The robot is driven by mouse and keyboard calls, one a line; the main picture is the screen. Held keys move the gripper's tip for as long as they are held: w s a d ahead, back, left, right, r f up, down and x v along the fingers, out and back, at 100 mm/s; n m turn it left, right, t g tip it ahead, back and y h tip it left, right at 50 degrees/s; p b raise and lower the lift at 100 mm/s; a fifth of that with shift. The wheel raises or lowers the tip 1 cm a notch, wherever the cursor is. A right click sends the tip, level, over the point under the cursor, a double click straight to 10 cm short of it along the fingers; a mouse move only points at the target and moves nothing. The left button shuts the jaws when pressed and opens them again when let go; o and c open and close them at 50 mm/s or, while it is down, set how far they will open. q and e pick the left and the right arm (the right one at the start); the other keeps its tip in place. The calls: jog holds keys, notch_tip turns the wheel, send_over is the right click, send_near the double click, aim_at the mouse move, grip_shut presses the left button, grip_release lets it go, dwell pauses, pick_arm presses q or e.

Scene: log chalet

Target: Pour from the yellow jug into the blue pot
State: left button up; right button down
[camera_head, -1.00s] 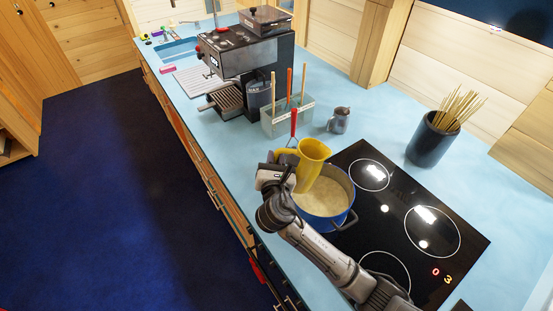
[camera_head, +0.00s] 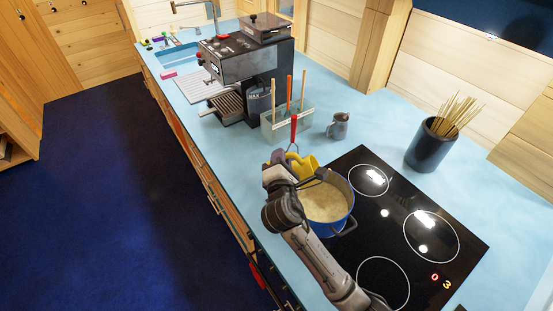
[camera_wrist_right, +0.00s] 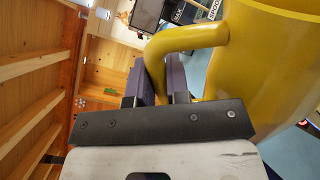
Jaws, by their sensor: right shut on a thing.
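The yellow jug (camera_head: 304,164) is held at the left rim of the blue pot (camera_head: 345,220), partly hidden by my right gripper (camera_head: 281,158). In the right wrist view, my gripper (camera_wrist_right: 162,82) is shut on the handle of the jug (camera_wrist_right: 275,60). The jug's mouth and any stream from it are hidden, and its exact tilt cannot be told. The pot stands on the cooktop's left side with pale, cream-coloured contents inside. My left gripper is out of view.
A utensil holder (camera_head: 272,128) with a red-handled utensil (camera_head: 294,130) stands close behind the jug. A small grey pitcher (camera_head: 338,127) stands right of it. A coffee machine (camera_head: 245,65) is farther back. A dark holder of sticks (camera_head: 430,147) stands beyond the black cooktop (camera_head: 400,225).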

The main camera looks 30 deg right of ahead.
aim_at(306, 168)
jog(key=shift+s+d+f+m, duration=0.15)
jog(key=shift+s+d+m, duration=0.2)
jog(key=shift+d+m, duration=0.5)
jog(key=shift+s+d+f+m+b, duration=0.2)
jog(key=shift+d+f+m+b, duration=0.1)
jog(key=shift+m, duration=0.25)
jog(key=shift+s+d+f+m+b, duration=0.2)
jog(key=shift+m+b, duration=0.1)
jog(key=shift+m, duration=0.2)
jog(key=shift+s+d+f+m+b, duration=0.2)
jog(key=shift+d+f+m+b, duration=0.1)
jog(key=shift+d+m, duration=0.15)
jog(key=shift+s+d+f+m+b, duration=0.15)
jog(key=shift+s+d+f+m, duration=0.15)
jog(key=shift+m, duration=0.25)
jog(key=shift+s+d+r+m+p, duration=0.15)
jog(key=shift+d+r+m+p, duration=0.2)
jog(key=shift+d+m, duration=0.2)
jog(key=shift+s+d+r+m, duration=0.1)
jog(key=shift+s+d+m, duration=0.05)
jog(key=shift+d+m, duration=0.1)
